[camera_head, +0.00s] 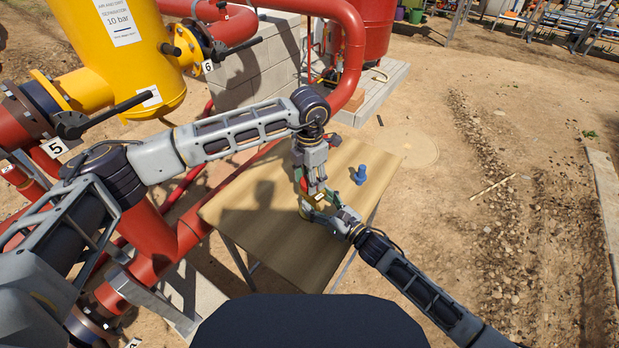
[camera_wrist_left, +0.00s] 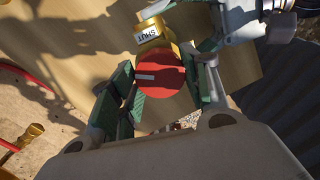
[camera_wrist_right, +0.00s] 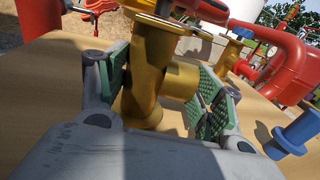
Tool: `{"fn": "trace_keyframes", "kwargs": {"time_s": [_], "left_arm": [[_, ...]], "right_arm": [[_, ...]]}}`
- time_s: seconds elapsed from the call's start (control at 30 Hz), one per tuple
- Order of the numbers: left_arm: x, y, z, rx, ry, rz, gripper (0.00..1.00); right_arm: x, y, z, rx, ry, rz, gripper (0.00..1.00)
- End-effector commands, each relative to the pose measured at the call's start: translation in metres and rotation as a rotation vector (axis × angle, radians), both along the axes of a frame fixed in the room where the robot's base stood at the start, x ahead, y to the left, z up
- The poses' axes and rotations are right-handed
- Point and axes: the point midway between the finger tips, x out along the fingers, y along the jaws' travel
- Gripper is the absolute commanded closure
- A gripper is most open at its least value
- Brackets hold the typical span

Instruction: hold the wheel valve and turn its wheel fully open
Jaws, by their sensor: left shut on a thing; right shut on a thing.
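The wheel valve stands on a wooden table (camera_head: 262,215). Its brass body (camera_wrist_right: 148,70) fills the middle of the right wrist view. Its round red wheel (camera_wrist_left: 160,77), with a white line, shows in the left wrist view beside a tag reading SHUT (camera_wrist_left: 148,32). My left gripper (camera_head: 311,188) comes from above and is shut on the wheel, a green-padded finger on each side. My right gripper (camera_head: 328,212) is shut on the brass body from the near right side, pads on both sides. In the head view the two grippers hide most of the valve.
Red pipes (camera_head: 180,232) and a yellow tank (camera_head: 125,50) stand left of and behind the table. Open dirt ground lies right.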

Motion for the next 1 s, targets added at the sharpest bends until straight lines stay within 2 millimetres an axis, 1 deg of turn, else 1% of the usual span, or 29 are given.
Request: {"fn": "trace_keyframes", "kwargs": {"time_s": [1.0], "left_arm": [[0.001,0.0005,-0.0001,0.001,-0.002,0.791,0.77]], "right_arm": [[-0.0006,0.0008,0.0007,0.001,-0.002,0.002,0.79]]}}
